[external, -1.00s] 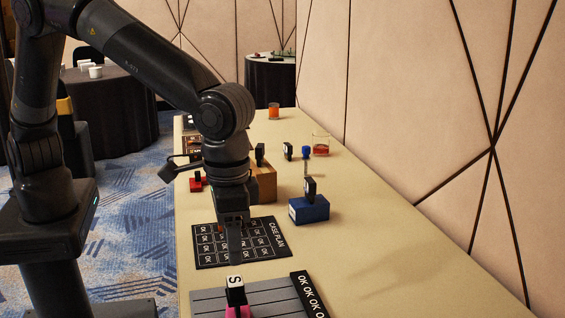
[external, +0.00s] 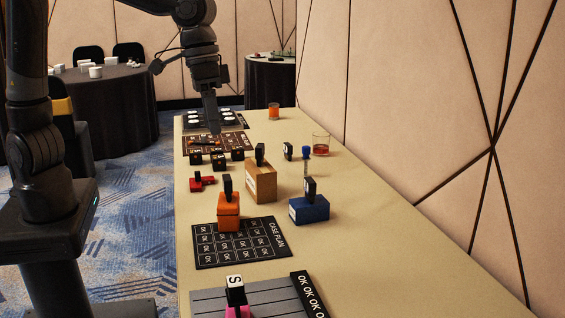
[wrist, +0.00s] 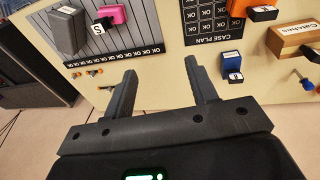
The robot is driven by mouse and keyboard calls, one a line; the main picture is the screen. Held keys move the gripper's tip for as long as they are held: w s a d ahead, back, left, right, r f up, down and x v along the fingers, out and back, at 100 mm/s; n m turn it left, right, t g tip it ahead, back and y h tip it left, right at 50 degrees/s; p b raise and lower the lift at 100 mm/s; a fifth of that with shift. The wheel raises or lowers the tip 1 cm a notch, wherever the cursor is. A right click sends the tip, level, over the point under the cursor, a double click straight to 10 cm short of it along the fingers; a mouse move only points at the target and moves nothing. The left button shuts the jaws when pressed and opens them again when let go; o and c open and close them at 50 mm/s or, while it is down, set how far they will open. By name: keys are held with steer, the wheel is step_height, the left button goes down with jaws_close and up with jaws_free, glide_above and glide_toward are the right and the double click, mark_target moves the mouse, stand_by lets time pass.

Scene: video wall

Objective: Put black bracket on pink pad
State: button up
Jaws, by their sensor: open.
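The dark bracket-like block (external: 236,297), with a white "S" label, stands on the pink pad (external: 237,312) at the near end of the table. I take this block to be the black bracket. In the wrist view, a dark block (wrist: 66,30) and the pink pad (wrist: 113,14) show at the upper left, with the "S" label between them. The pad's lower part is cut off by the external frame.
The pad is on a grey lined board (external: 265,300) with an "OK" strip. Behind it are a black "CASE PLAN" mat (external: 258,252), an orange block (external: 228,214), a blue block (external: 311,210) and a wooden box (external: 263,185). A glass (external: 320,144) stands further back. The table's right side is clear.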

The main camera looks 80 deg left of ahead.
steer(key=s+a+r+t, duration=0.1)
steer(key=s+a+r, duration=0.1)
steer(key=s+a, duration=0.45)
steer(key=s+a+r+t, duration=0.1)
steer(key=s+a+r, duration=0.15)
steer(key=a, duration=0.65)
steer(key=s+a+f+t+y, duration=0.1)
steer(key=s+a+f+t, duration=0.1)
steer(key=s+a, duration=0.5)
steer(key=s, duration=0.3)
steer(key=shift+s+a+f+y, duration=0.25)
steer(key=shift+s+a+y, duration=0.05)
steer(key=shift+s+a, duration=0.1)
